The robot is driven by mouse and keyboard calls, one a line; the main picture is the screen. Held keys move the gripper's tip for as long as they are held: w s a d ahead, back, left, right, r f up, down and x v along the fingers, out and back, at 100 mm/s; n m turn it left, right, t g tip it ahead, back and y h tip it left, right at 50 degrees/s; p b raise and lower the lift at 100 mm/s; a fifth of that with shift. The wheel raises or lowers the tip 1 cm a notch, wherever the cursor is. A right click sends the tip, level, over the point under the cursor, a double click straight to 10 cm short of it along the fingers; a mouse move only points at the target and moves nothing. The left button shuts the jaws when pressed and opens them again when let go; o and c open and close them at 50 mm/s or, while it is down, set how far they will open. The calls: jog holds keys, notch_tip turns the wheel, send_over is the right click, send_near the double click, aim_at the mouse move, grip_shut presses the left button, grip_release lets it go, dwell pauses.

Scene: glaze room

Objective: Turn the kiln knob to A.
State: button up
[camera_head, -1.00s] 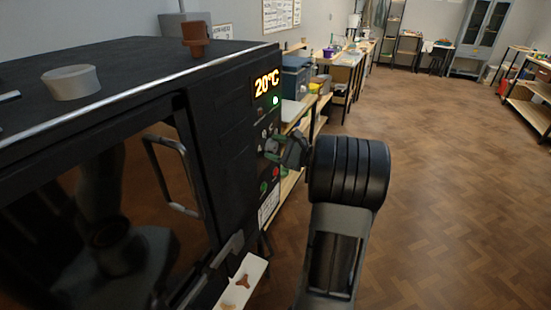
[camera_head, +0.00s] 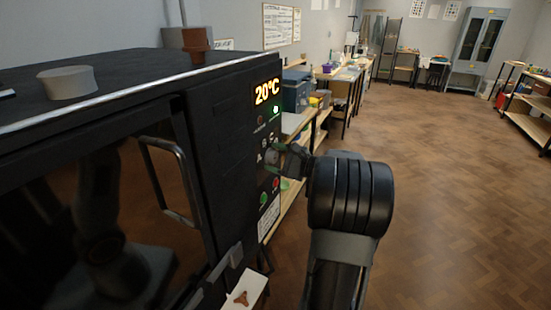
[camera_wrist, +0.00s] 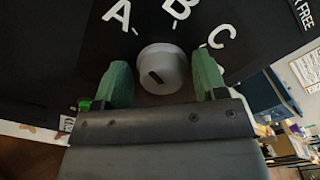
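The kiln knob (camera_wrist: 163,68) is a round grey knob on the black kiln panel, with a short dark slanted mark on its face. White letters A (camera_wrist: 118,14), B (camera_wrist: 177,8) and C (camera_wrist: 218,37) arc above it in the wrist view. I cannot tell which letter the mark points to. My gripper (camera_wrist: 163,82) is open, its green fingers on the left and right of the knob, with visible gaps on both sides. In the head view, my gripper (camera_head: 282,158) is at the panel's right side and partly hides the knob.
The kiln (camera_head: 215,140) has a lit 20°C display (camera_head: 267,91), a door handle (camera_head: 170,180), and green (camera_head: 263,198) and red (camera_head: 276,184) buttons below the knob. A white shelf (camera_head: 246,289) holds a small brown piece.

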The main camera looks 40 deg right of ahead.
jog(key=shift+o, duration=0.4)
jog(key=shift+s, duration=0.1)
jog(key=shift+s+d, duration=0.25)
jog(key=shift+s, duration=0.05)
jog(key=b+v, duration=0.1)
jog(key=v, duration=1.2)
